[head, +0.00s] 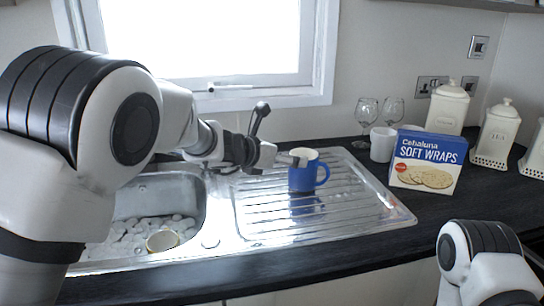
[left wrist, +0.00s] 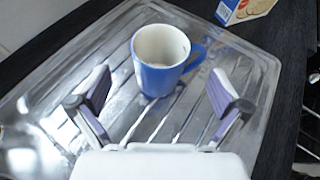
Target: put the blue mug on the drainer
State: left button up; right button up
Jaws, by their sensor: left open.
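The blue mug (head: 302,178), white inside, stands upright on the ribbed metal drainer (head: 350,215), its handle pointing right. In the left wrist view the mug (left wrist: 162,70) stands on the drainer (left wrist: 120,50), beyond and between the fingertips. My left gripper (head: 285,158) is open, beside the mug's upper left in the head view. In the left wrist view the fingers of my left gripper (left wrist: 160,95) are wide apart, with clear gaps to the mug. My right gripper is out of view.
The sink bowl (head: 190,198) at left holds pale round pieces and a cup (head: 162,240). A wraps box (head: 428,162), white mug (head: 383,144), wine glasses (head: 368,110) and white canisters (head: 448,105) stand to the right. The tap (head: 258,120) is behind my gripper. Drainer space right of the mug is clear.

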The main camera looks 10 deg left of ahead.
pick_arm(q)
jog(key=v, duration=0.7)
jog(key=shift+s, duration=0.2)
jog(key=shift+a+r, duration=0.1)
jog(key=shift+r, duration=0.05)
